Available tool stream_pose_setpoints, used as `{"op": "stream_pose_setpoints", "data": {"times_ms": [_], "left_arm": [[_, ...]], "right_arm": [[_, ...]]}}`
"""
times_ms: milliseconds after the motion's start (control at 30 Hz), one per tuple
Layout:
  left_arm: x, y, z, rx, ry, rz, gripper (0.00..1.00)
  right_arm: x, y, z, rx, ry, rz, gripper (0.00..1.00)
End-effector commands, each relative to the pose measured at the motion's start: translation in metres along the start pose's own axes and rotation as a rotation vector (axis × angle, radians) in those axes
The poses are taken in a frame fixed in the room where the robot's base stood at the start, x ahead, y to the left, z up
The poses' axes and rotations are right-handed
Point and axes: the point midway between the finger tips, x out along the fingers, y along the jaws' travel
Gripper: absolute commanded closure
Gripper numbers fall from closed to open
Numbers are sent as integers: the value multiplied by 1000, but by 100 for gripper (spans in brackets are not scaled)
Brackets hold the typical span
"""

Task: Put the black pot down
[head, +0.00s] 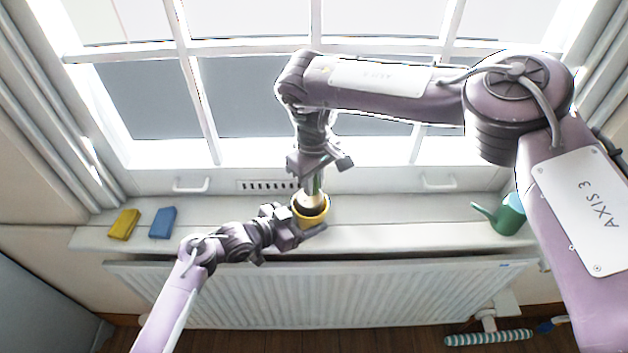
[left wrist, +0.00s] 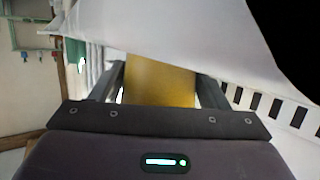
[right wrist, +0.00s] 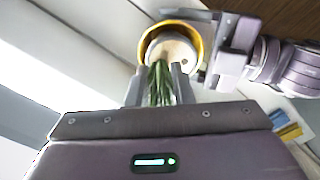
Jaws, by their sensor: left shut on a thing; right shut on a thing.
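No black pot shows; the pot in view is yellow. My left gripper (head: 297,226) is shut on this yellow pot (head: 311,215), over or on the window sill (head: 385,215); I cannot tell if its base touches. The pot's yellow wall fills the space between the fingers in the left wrist view (left wrist: 160,84). My right gripper (head: 317,176) is above the pot, shut on a bundle of green stems (right wrist: 158,84). The stems' far ends reach the pot's mouth, which has a pale inside (right wrist: 172,50). The pot's underside is hidden.
A yellow block (head: 124,224) and a blue block (head: 163,222) lie at the sill's left. A green watering can (head: 505,215) stands at its right. The sill between pot and can is clear. A white radiator (head: 320,295) is below; the window is behind.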

Motion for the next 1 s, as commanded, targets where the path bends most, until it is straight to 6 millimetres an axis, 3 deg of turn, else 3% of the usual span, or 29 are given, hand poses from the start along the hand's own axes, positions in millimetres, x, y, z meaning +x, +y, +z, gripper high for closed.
{"op": "stream_pose_setpoints", "data": {"times_ms": [500, 533, 700, 1000], "left_arm": [[0, 0, 1, -1, -2, 0, 44], [0, 0, 1, -1, -2, 0, 44], [0, 0, 1, -1, -2, 0, 44], [0, 0, 1, -1, -2, 1, 44]], "right_arm": [[12, 0, 0, 1, 0, 0, 100], [12, 0, 0, 1, -1, 0, 78], [12, 0, 0, 1, -1, 0, 58], [10, 0, 0, 0, 0, 1, 58]]}}
